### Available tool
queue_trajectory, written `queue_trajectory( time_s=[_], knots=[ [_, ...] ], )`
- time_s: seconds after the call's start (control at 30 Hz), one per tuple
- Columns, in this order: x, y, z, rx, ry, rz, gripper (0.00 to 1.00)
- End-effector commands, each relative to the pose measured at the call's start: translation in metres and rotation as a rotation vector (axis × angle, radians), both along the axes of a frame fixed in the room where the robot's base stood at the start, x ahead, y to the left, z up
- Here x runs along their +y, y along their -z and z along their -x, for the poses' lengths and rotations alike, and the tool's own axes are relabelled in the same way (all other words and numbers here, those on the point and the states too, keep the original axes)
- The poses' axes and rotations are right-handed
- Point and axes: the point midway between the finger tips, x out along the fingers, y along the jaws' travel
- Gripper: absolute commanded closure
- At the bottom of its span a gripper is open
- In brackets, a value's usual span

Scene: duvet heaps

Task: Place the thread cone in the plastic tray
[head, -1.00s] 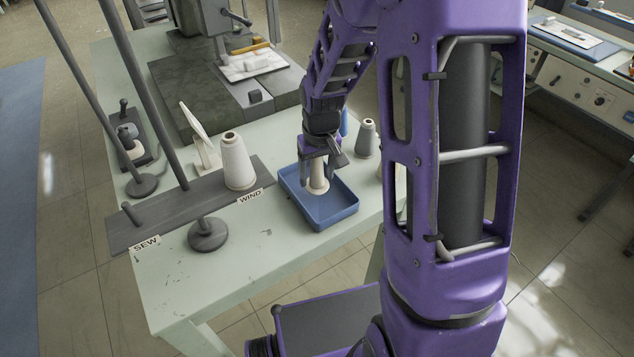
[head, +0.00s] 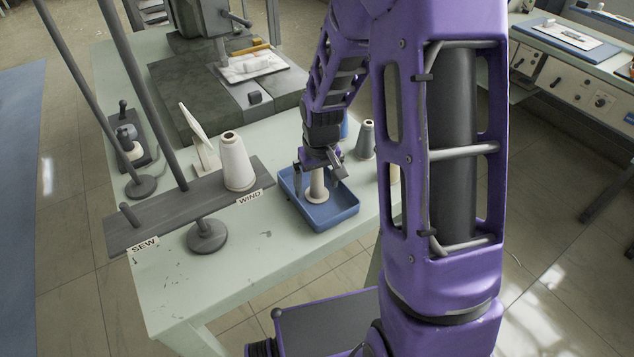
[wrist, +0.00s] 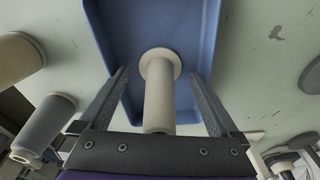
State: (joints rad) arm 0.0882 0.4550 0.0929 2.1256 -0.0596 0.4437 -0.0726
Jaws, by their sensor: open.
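In the wrist view the cone (wrist: 159,90) sits between the two spread fingers, with a clear gap on each side. The tray (wrist: 206,40) lies behind it in that view. Part of the cone's top is hidden by my gripper in the head view.
A larger white cone (head: 236,162) stands on the dark board (head: 150,220) left of the tray, near the SEW and WIND labels. A grey cone (head: 367,140) stands behind the tray to the right. The table's front left surface (head: 240,265) is clear.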

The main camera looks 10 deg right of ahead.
Motion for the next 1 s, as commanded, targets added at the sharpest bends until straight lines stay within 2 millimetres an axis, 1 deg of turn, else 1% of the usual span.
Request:
queue_trajectory(
  time_s=[0.17, 0.5, 0.6, 0.7, 0.8, 1.0],
  knots=[
    [0.000, -0.015, 0.000, -0.003, 0.001, 0.001, 0.03],
    [-0.001, -0.087, 0.009, -0.005, 0.000, 0.000, 0.03],
    [-0.001, -0.104, 0.011, -0.004, 0.000, 0.001, 0.03],
    [-0.002, -0.115, 0.013, -0.003, 0.000, 0.000, 0.03],
    [-0.002, -0.121, 0.014, -0.002, 0.001, 0.000, 0.03],
    [-0.002, -0.123, 0.014, 0.000, 0.000, 0.000, 0.03]
  ],
)
